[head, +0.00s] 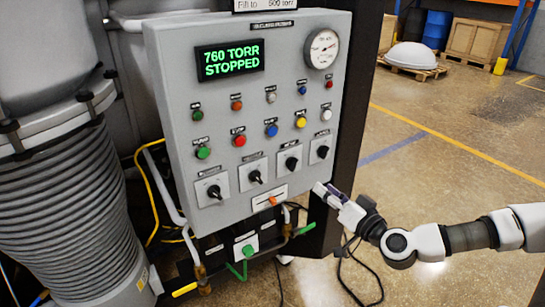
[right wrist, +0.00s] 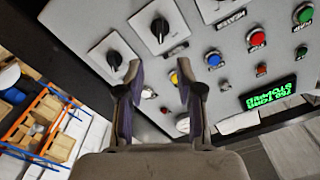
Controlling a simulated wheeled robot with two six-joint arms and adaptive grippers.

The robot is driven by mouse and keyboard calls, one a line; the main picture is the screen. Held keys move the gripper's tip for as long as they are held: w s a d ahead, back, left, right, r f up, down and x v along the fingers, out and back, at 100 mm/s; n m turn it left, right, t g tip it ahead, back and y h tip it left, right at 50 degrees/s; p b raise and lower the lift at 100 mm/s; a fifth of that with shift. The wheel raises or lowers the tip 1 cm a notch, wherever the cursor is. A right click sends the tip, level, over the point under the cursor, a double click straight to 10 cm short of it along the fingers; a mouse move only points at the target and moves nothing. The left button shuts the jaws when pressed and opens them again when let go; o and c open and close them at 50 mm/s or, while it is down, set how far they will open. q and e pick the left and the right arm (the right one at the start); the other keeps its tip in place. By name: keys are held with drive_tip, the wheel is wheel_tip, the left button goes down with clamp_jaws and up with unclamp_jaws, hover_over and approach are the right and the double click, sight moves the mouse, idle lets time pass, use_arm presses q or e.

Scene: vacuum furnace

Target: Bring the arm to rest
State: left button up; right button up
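My right gripper (head: 328,191) is by the lower right corner of the grey control panel (head: 225,120), below the rightmost black rotary knob (head: 322,152). In the right wrist view its two fingers (right wrist: 159,72) stand apart with nothing between them, so it is open. The panel face lies in front of them in that view. Whether the fingertips touch the panel cannot be told. The right arm reaches in from the right edge. The panel's display (head: 231,60) reads "760 TORR STOPPED". My left gripper is not in view.
A ribbed grey column (head: 75,190) stands left of the panel. Pipes and a green-handled valve (head: 248,250) are below it. A dark cable (head: 362,285) hangs near the right arm. Open floor (head: 460,110) lies to the right, with pallets and crates (head: 475,38) far back.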

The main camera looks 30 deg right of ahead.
drive_tip(key=s+a+f+n+g+y, duration=0.1)
drive_tip(key=s+a+f+n+g, duration=0.25)
drive_tip(key=f, duration=0.35)
drive_tip(key=s+a+f+n+g, duration=0.25)
drive_tip(key=a+f+g, duration=0.2)
drive_tip(key=f, duration=0.25)
drive_tip(key=s+a+f+n+g+y, duration=0.1)
drive_tip(key=s+a+f+n+g, duration=0.2)
drive_tip(key=f, duration=0.4)
drive_tip(key=s+a+f+m+g+h, duration=0.1)
drive_tip(key=s+a+f+m+g, duration=0.1)
drive_tip(key=s+f, duration=0.3)
drive_tip(key=s+a+f+m+g+h, duration=0.2)
drive_tip(key=s+f+g, duration=0.3)
drive_tip(key=s, duration=0.6)
drive_tip(key=shift+h, duration=0.3)
